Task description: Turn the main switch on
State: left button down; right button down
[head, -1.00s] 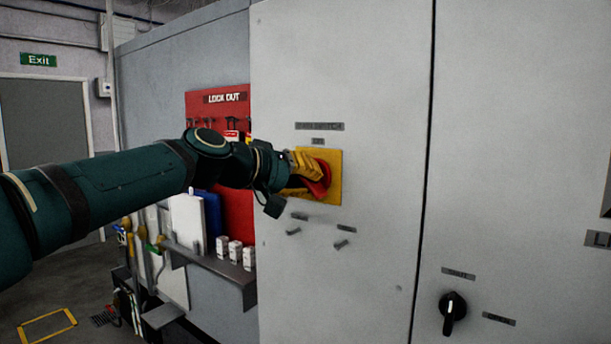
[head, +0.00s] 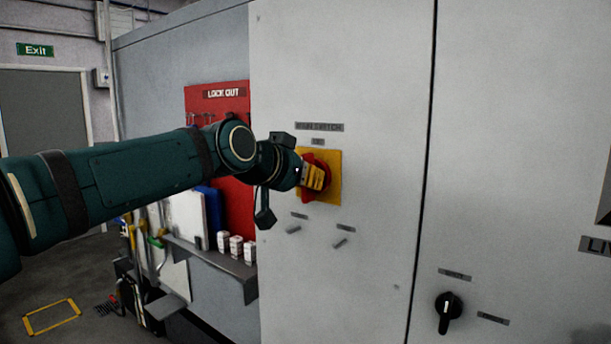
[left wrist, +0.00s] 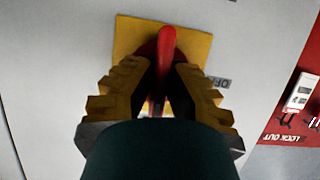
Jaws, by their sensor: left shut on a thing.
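The main switch is a red rotary handle (head: 309,158) on a yellow square plate (head: 334,168), on the grey cabinet door under a label plate. My left gripper (head: 314,177) has its yellow fingers shut on the red handle. In the left wrist view the handle (left wrist: 166,44) stands upright in the picture between the two fingers (left wrist: 160,85), with the yellow plate (left wrist: 127,38) behind. An "OFF" label (left wrist: 218,82) shows at the plate's right edge there. In the head view the handle looks near vertical; the gripper partly covers it. My right gripper is not in view.
A red lockout board (head: 232,108) hangs left of the door, above a grey shelf (head: 215,262) with small white boxes. Two small pegs (head: 340,243) stick out below the switch. A black rotary knob (head: 447,312) is at the lower right. The door around the switch is otherwise flat.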

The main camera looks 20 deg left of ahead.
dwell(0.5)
pick_arm(q)
jog(key=c, duration=1)
grip_release()
jog(key=shift+w, duration=0.1)
jog(key=v, duration=1.2)
jog(key=shift+d, duration=0.15)
jog(key=shift+f, duration=0.1)
